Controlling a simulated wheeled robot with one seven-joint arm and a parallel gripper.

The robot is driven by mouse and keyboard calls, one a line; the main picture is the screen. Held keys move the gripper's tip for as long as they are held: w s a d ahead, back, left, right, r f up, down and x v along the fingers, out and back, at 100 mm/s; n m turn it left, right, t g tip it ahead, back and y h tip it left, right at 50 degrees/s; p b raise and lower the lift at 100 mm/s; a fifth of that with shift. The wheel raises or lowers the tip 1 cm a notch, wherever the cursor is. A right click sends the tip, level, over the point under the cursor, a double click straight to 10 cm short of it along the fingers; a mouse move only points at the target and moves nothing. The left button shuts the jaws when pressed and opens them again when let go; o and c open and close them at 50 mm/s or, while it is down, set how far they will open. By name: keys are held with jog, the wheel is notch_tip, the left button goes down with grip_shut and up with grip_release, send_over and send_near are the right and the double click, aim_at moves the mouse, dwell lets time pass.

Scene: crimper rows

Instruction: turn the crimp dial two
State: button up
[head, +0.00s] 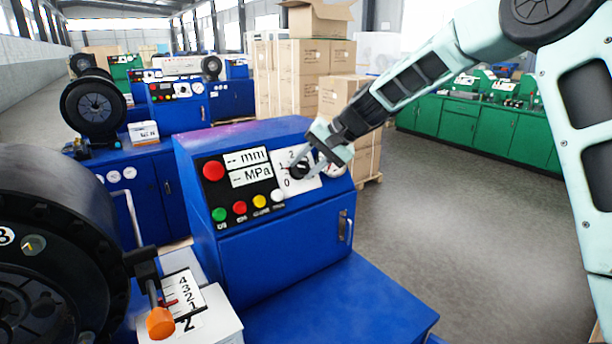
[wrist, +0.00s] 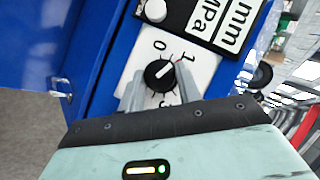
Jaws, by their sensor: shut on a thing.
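The crimp dial (head: 298,172) is a black round knob on a white plate (head: 308,184) at the right of the blue machine's sloped panel. In the wrist view the dial (wrist: 160,76) shows a white pointer line aimed near the printed 1. A 0 and a partly covered 3 also show there; a 2 shows in the head view. My gripper (head: 306,164) reaches the panel from the upper right. In the wrist view my gripper (wrist: 158,88) has one finger on each side of the dial and is shut on it.
Left of the dial are a red button (head: 213,170), mm and MPa displays (head: 247,167) and several small coloured buttons. A gauge (head: 335,170) sits close to the right. A lever with an orange knob (head: 160,323) stands at the lower left. The floor at right is clear.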

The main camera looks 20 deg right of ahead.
jog(key=shift+m+y+b, duration=0.3)
jog(key=shift+m+b, duration=0.1)
jog(key=shift+b, duration=0.1)
jog(key=o, duration=1)
jog(key=shift+d, duration=0.1)
jog(key=b+v, duration=0.3)
jog(key=v, duration=1.4)
jog(key=shift+s+b, duration=0.2)
jog(key=shift+b, duration=0.15)
